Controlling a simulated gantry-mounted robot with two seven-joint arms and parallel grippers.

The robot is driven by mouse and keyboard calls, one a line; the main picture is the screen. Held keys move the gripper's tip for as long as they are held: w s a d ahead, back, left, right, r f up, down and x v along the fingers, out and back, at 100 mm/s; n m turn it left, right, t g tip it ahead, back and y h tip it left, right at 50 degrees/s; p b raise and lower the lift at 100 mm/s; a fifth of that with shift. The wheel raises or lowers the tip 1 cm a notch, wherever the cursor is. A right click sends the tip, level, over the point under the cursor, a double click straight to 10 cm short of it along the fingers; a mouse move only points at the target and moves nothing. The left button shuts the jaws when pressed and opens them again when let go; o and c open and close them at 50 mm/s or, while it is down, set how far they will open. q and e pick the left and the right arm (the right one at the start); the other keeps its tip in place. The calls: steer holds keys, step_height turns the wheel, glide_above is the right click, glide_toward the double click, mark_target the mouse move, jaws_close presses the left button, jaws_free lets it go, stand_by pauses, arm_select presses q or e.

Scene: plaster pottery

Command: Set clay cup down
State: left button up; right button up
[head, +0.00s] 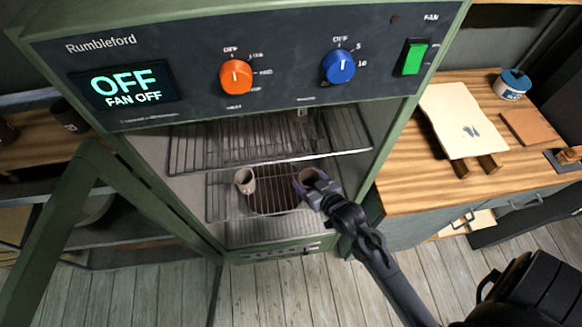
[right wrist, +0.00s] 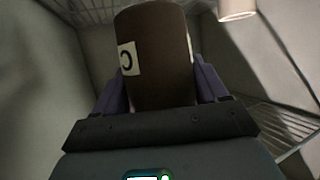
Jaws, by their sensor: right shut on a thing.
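My right gripper (head: 318,187) reaches into the open green cabinet, over its lower wire rack. It is shut on a brown clay cup (head: 308,177). In the right wrist view the cup (right wrist: 153,58) stands between the two purple fingers and carries a white label with a dark letter like a "C". I cannot tell whether its base touches the rack. A pale cup (head: 245,181) stands to the left in the cabinet; a pale cup also shows at the top of the right wrist view (right wrist: 237,8). My left gripper is not in view.
An upper wire rack (head: 190,151) spans the cabinet above the cups. A dark round thing (head: 272,203) lies between the cups. The green cabinet door (head: 70,195) hangs open at left. A wooden counter (head: 405,180) stands at right with a pale board (head: 455,115) and blue-lidded jar (head: 512,86).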

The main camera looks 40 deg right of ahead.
steer(key=w+d+f, duration=0.1)
steer(key=w+f, duration=0.1)
steer(key=w+f+b, duration=0.1)
steer(key=w+f, duration=0.2)
steer(key=w+d+f+b, duration=0.1)
steer(key=w+f, duration=0.2)
steer(key=shift+d+f, duration=0.25)
steer(key=shift+d, duration=0.05)
steer(key=shift+f, duration=0.3)
steer(key=shift+f, duration=0.15)
steer(key=o, duration=1.2)
